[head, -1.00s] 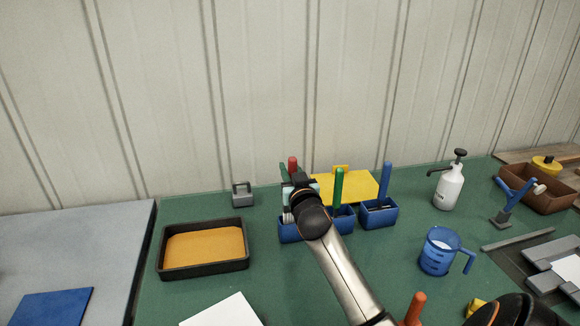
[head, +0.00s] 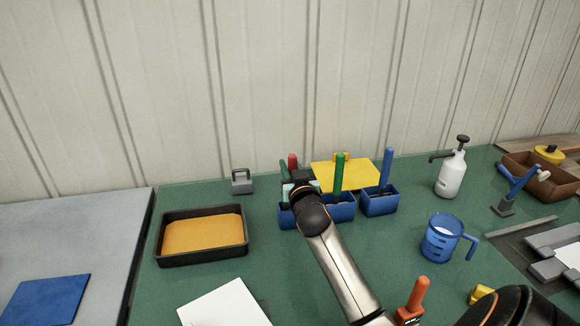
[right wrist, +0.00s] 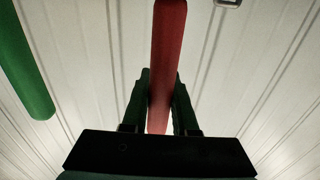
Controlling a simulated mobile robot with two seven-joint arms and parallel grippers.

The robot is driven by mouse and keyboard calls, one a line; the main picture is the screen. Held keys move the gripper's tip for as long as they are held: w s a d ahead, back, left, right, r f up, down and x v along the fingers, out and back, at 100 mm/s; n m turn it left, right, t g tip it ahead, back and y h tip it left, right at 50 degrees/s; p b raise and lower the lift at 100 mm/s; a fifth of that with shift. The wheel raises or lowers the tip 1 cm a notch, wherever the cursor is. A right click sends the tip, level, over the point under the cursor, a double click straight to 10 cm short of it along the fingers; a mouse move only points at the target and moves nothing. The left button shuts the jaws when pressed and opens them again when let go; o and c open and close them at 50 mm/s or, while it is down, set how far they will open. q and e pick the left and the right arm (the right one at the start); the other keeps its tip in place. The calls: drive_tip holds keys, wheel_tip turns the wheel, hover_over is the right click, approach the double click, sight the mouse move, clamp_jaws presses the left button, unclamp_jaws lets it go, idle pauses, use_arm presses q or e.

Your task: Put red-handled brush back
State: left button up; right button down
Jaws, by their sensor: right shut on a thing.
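The red-handled brush (head: 293,161) shows only as the top of its red handle in the head view, behind my right gripper (head: 299,186). In the right wrist view the red handle (right wrist: 167,60) stands between the two fingers of my right gripper (right wrist: 159,105), which is shut on it. Below the gripper is a row of blue holders; the left blue holder (head: 286,216) is partly hidden by my arm. The brush's lower end is hidden in the head view, so I cannot tell whether it is inside that holder. My left gripper is not in view.
A green-handled tool (head: 339,173) and a blue-handled tool (head: 386,168) stand in the neighbouring blue holders. A yellow plate (head: 352,177) lies behind them. A black tray of orange material (head: 160,240) is left, a blue measuring jug (head: 440,240) right.

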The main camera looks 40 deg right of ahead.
drive_tip(key=shift+f, duration=0.1)
idle(0.5)
drive_tip(key=shift+f+b, duration=0.35)
drive_tip(key=shift+f, duration=0.2)
drive_tip(key=c, duration=0.6)
unclamp_jaws()
drive_tip(key=v, duration=1.2)
drive_tip(key=shift+s+a, duration=0.2)
